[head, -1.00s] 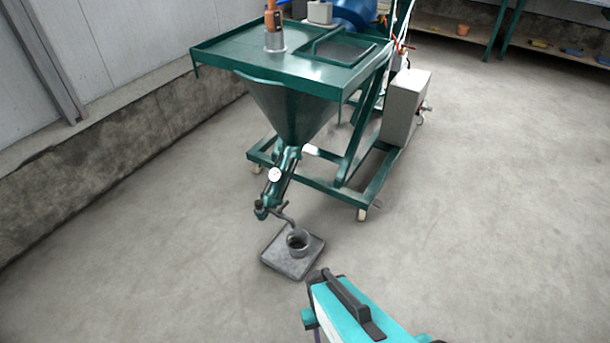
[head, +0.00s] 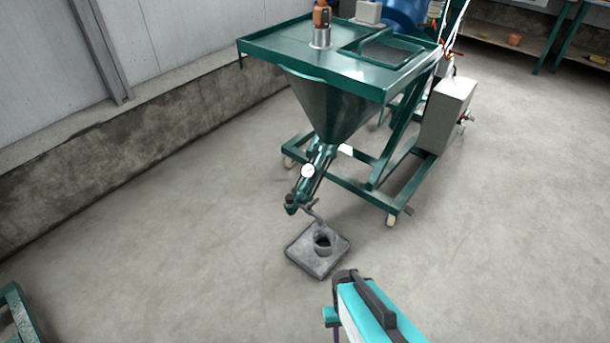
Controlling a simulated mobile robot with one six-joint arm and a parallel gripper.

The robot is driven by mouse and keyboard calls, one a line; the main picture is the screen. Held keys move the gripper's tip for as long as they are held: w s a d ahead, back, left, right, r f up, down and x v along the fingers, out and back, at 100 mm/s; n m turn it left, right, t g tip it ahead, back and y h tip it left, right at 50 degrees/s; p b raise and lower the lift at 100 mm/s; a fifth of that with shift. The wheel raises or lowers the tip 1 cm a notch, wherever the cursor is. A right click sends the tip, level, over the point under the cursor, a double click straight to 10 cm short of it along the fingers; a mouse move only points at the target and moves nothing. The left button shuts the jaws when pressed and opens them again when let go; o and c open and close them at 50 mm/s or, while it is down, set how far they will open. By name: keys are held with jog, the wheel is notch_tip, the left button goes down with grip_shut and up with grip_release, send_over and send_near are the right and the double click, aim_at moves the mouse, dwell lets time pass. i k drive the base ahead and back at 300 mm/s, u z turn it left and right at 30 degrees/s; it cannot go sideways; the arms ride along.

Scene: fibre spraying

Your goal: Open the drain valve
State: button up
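The green machine has a cone-shaped hopper (head: 335,105) under its flat table top. A slanting green pipe with a round white gauge (head: 308,171) runs down from the hopper. At the pipe's lower end is a small green fitting (head: 292,207) with a thin grey bent bar (head: 313,212), which looks like the drain valve. Whether the valve is open or shut is too small to tell. My gripper's fingers do not show.
A teal and black body part, probably mine, reaches in at the bottom right. The machine stands on a wheeled green frame (head: 350,182) with a grey box (head: 447,115). A low concrete wall (head: 140,155) runs along the left. A green frame (head: 15,315) edges in bottom left. The floor between is clear.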

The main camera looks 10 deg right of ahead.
aim_at(309, 207)
jog(key=u, duration=0.3)
jog(key=i, duration=1)
jog(key=z, duration=0.3)
